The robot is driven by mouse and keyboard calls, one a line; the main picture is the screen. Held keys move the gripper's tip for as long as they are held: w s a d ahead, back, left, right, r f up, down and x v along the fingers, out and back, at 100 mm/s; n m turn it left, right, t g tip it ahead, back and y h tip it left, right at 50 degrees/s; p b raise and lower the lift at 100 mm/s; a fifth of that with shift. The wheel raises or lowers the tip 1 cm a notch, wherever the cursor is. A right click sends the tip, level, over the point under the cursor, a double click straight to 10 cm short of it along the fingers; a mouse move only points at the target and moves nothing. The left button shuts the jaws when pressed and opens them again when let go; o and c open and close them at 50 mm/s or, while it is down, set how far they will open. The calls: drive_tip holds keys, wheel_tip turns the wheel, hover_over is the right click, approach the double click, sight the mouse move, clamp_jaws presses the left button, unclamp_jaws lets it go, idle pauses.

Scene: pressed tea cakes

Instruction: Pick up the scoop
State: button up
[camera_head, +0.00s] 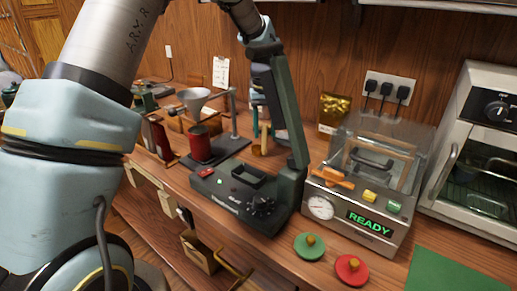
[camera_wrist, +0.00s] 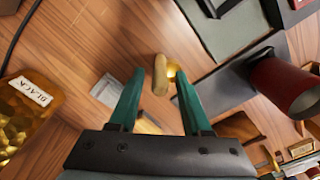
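A small tan wooden piece with a shiny brass-coloured part, which looks like the scoop (camera_wrist: 160,76), shows in the wrist view between and just beyond my fingertips. My gripper (camera_wrist: 160,82) is open, with one teal finger on each side of it; I see no contact. In the head view my gripper (camera_head: 267,133) points down at the back of the counter, partly hidden behind the dark upright of a device. A small wooden piece (camera_head: 257,150) shows low by the fingers there; the rest of the scoop is hidden.
A dark scale-like device (camera_head: 240,197) with a tall upright stands in front of my gripper. A red canister (camera_head: 200,143) under a funnel stands left. A gold bag (camera_head: 333,108), also in the wrist view (camera_wrist: 22,112), and a clear-lidded machine reading READY (camera_head: 365,190) stand right.

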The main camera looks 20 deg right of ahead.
clamp_jaws()
idle(0.5)
wheel_tip(320, 180, up, 10)
drive_tip(key=shift+r+b, duration=0.1)
drive_tip(key=shift+b, duration=1.15)
